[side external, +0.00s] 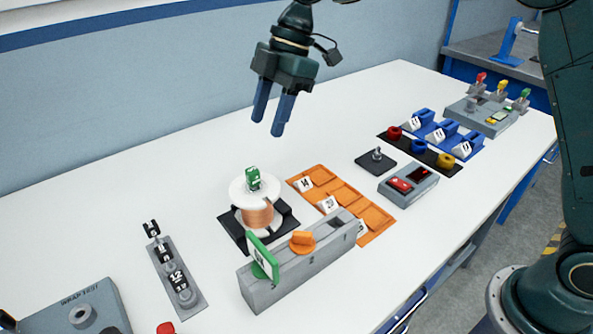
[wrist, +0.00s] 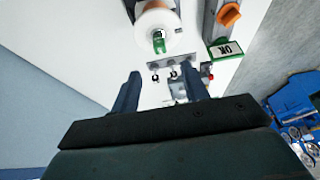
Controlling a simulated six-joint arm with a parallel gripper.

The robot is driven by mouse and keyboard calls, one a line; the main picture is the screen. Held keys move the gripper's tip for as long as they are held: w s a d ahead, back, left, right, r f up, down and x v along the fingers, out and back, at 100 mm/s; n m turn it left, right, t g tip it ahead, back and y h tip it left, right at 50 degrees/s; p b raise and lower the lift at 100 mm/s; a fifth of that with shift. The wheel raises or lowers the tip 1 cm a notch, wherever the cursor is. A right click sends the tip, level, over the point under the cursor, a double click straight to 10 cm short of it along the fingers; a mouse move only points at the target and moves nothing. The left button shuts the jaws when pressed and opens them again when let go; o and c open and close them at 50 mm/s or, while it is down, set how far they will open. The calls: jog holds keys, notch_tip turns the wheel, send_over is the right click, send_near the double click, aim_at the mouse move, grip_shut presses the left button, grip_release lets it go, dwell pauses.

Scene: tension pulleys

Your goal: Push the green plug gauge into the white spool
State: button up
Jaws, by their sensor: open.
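The white spool (side external: 239,190), wound with copper wire, stands upright on a black base (side external: 230,226) on the white table. The green plug gauge (side external: 253,178) sits upright at the centre of the spool's top flange; how deep it reaches is hidden. In the wrist view the spool (wrist: 150,20) and the green gauge (wrist: 159,41) are at the top, beyond my fingertips. My gripper (side external: 270,115) is open and empty, above and behind the spool, pointing down. Its two fingers (wrist: 161,84) are apart and touch nothing.
A grey block (side external: 300,265) with a green sign (side external: 263,257) and an orange knob (side external: 302,241) stands in front of the spool. Orange trays (side external: 345,200) lie to its right. A grey gauge strip (side external: 175,280) lies to its left. The table behind the spool is clear.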

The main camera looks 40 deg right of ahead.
jog(key=shift+v, duration=1.2)
jog(key=s+d+r+m+t+h, duration=0.1)
jog(key=s+d+r+m+t, duration=0.15)
jog(key=s+d+m, duration=0.35)
jog(key=s+d+r+m+t, duration=0.1)
jog(key=s+d+r+m, duration=0.25)
jog(key=s, duration=0.45)
jog(key=s+d+f+m+t+h, duration=0.1)
jog(key=s+d+f+m, duration=0.3)
jog(key=s, duration=0.3)
jog(key=s+d+f+m+t+h, duration=0.1)
jog(key=s+d+f+m+h, duration=0.1)
jog(key=s+d, duration=0.4)
jog(key=shift+s+f+m, duration=0.85)
jog(key=shift+s+m, duration=0.2)
jog(key=shift+m, duration=0.2)
